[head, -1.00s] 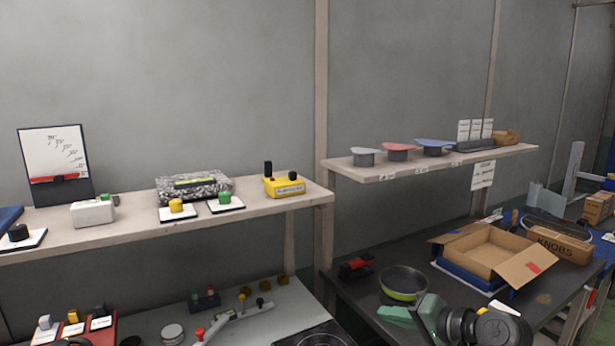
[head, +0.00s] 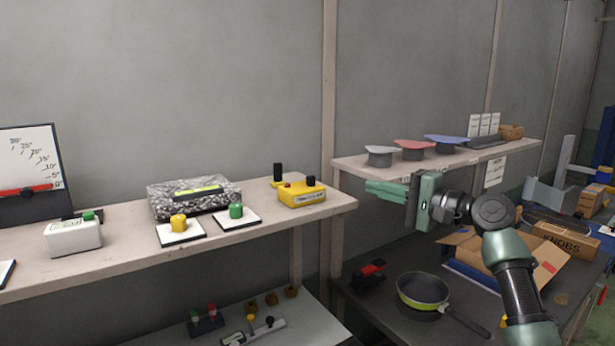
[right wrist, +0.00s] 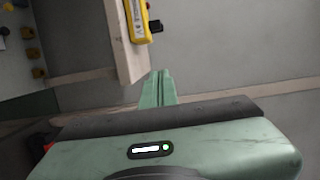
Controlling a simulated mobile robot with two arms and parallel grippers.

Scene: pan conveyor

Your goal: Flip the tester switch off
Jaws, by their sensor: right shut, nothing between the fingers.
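A yellow box (head: 302,195), which looks like the tester, stands at the right end of the left shelf. It has an upright black lever (head: 278,172) at its back left, a small red part and a black knob on top. Its front label is too small to read. The box also shows at the top of the right wrist view (right wrist: 138,22), partly cut off. My right gripper (head: 369,188) is shut and empty, at about shelf height to the right of the box and apart from it. Its fingers (right wrist: 158,82) point toward the shelf end. My left gripper is out of view.
The left shelf (head: 130,262) also holds a white box with a green part (head: 74,236), a speckled box (head: 194,198), and yellow and green knobs on plates. A right shelf (head: 375,167) with pan-shaped pieces is behind my gripper. A pan (head: 423,289) lies below.

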